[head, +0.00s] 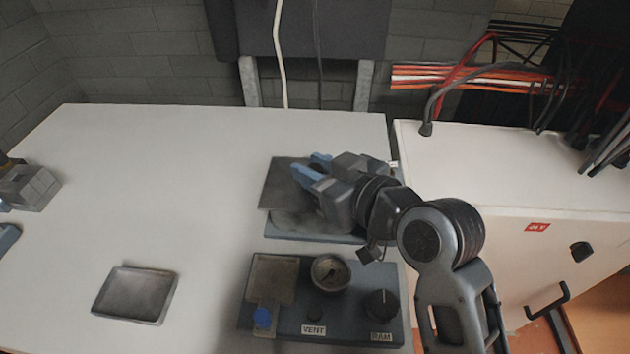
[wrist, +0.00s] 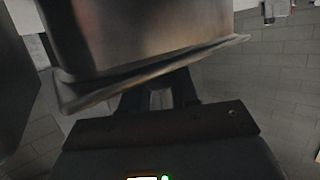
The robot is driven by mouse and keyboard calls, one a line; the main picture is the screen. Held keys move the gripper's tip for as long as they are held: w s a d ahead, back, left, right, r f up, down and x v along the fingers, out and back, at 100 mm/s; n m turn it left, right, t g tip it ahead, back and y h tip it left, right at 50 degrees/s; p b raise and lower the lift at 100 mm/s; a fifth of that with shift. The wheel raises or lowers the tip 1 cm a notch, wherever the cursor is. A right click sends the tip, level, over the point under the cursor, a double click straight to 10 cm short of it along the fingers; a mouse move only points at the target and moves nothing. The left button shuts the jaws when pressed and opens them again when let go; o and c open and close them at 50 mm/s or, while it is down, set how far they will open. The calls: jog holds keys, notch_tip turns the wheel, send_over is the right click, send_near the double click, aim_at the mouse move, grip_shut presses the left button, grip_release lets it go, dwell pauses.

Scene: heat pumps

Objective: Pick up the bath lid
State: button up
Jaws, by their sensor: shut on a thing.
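The bath lid looks like a dark grey, flat square plate (head: 283,182), standing tilted above a blue-grey base (head: 315,238) on the white worktop. My gripper (head: 308,170), with blue fingers, is at the lid's upper right side and is shut on it. In the wrist view a metal piece with a thin flanged rim (wrist: 150,75) fills the top, and my dark fingers (wrist: 157,98) meet its lower edge. The exact grip point is hidden. The bath under the lid is mostly hidden by the lid and my gripper; I cannot tell whether they touch.
A shallow grey tray (head: 135,294) lies at left. A grey block (head: 30,187) is at the far left. The worktop's (head: 170,190) left middle is clear.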

grip_shut()
jog(key=shift+r, duration=0.1)
